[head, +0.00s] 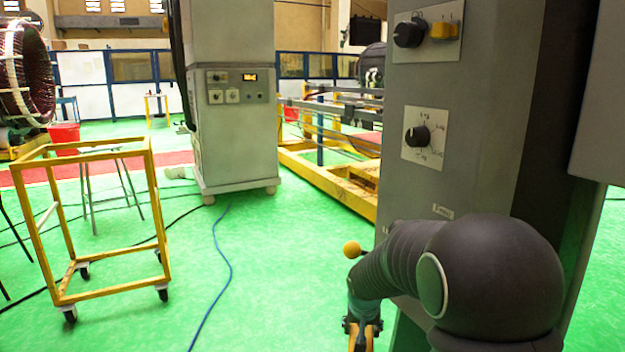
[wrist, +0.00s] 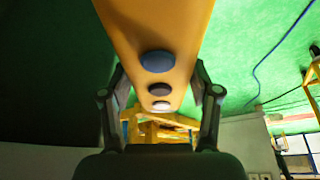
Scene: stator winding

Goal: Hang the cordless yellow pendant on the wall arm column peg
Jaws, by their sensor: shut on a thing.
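The yellow pendant (wrist: 155,25) fills the upper middle of the wrist view, with a blue, a dark and a white button in a row. My gripper (wrist: 160,78) is shut on it, one finger on each side. In the head view my gripper (head: 362,326) points down at the bottom edge, with a small part of the pendant (head: 358,343) showing below it. The grey column (head: 456,185) stands behind my arm. A small yellow ball (head: 352,249) shows left of the column beside my arm; it looks like a peg's end, and its stem is mostly hidden.
The column carries rotary switches (head: 417,137). A yellow wheeled frame cart (head: 110,250) stands at left. A grey cabinet (head: 232,130) is farther back. A blue cable (head: 222,262) lies on the green floor, which is otherwise open in the middle. Yellow rails (head: 320,175) lie behind.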

